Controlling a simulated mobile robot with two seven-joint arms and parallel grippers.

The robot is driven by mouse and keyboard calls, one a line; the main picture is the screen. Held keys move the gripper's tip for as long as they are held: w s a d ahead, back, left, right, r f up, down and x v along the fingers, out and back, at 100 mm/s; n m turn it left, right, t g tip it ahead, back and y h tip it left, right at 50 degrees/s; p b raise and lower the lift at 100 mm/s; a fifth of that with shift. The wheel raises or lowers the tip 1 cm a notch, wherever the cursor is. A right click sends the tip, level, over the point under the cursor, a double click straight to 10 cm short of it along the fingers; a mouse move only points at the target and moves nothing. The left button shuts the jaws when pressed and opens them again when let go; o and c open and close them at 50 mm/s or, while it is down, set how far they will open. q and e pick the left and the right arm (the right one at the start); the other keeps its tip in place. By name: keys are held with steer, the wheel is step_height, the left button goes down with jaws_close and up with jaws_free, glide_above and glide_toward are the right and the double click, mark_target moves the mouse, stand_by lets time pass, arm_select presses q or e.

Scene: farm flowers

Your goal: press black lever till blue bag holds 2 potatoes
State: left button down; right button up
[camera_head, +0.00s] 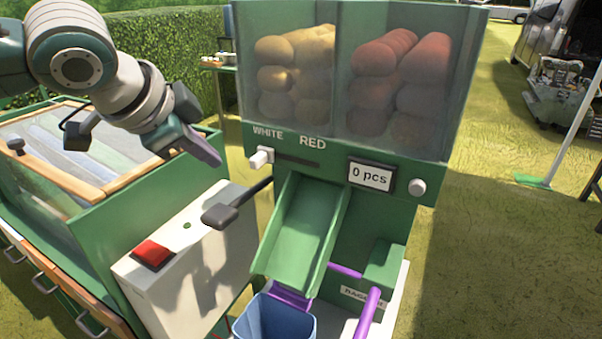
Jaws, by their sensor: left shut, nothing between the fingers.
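The black lever (237,205) sticks out to the left from the green potato dispenser (345,155). The blue bag (274,318) stands open below the green chute (305,232); its bottom is hidden, and I see no potatoes in the part that shows. The counter display (370,176) reads "0 pcs". White potatoes (290,70) and red potatoes (400,75) fill two clear bins. The white selector knob (261,157) is at the WHITE end of its slot. My left gripper (207,154) is shut and empty, above and left of the lever, apart from it. My right gripper is not in view.
A white box with a red button (152,254) stands left of the chute. A glass-topped green cabinet (85,190) is at the left. A purple handle (368,312) rises right of the bag. Grass is open at the right.

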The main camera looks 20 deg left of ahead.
arm_select(q)
steer(key=b, duration=0.4)
glide_above(211, 216)
steer(key=w, duration=0.1)
step_height(211, 216, down, 4)
steer(key=shift+w+d+f, duration=0.1)
steer(key=shift+f, duration=1)
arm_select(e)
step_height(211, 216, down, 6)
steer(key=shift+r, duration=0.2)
arm_select(q)
steer(key=shift+s+f, duration=0.2)
steer(key=shift+f, duration=0.2)
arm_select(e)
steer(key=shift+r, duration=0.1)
